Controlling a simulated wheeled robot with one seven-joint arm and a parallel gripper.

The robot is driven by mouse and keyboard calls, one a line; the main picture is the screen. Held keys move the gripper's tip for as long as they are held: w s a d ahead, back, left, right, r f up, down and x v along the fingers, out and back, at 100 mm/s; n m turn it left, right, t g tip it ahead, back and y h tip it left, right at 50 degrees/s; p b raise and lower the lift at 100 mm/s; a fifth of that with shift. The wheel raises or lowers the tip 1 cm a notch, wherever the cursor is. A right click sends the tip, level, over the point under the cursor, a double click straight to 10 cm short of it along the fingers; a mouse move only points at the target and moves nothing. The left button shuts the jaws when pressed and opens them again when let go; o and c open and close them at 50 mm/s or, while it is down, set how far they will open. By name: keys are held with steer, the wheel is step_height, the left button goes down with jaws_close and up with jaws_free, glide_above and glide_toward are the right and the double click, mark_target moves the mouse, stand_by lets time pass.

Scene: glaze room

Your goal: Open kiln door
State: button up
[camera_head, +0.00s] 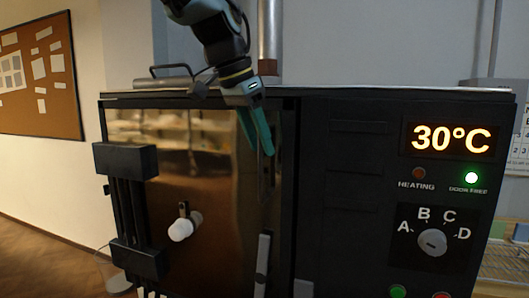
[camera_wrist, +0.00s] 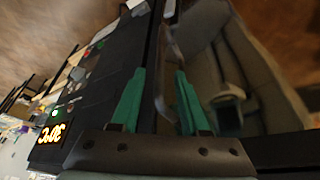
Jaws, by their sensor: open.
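The kiln door (camera_head: 195,145) is a shiny brown panel on the left of the dark kiln and looks shut. Black hinge blocks (camera_head: 125,160) are at its left edge. A grey vertical bar, seemingly its handle (camera_head: 263,258), shows at its lower right edge. My gripper (camera_head: 258,148) points down in front of the door's upper right edge, its teal fingers apart. In the wrist view my gripper (camera_wrist: 160,74) is open, with a thin upright bar (camera_wrist: 162,50) seen between the fingers; I cannot tell whether they touch it. A white knob (camera_head: 181,229) sits on the door.
The control panel (camera_head: 345,210) on the right shows 30°C (camera_head: 450,139), a lit green "door free" lamp (camera_head: 471,178), a dark heating lamp (camera_head: 419,173) and a dial (camera_head: 432,242). A metal pipe (camera_head: 270,35) rises behind. Open floor (camera_head: 45,255) lies left.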

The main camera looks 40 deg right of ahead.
steer(key=shift+x, duration=1.9)
steer(key=shift+c, duration=0.3)
jaws_close()
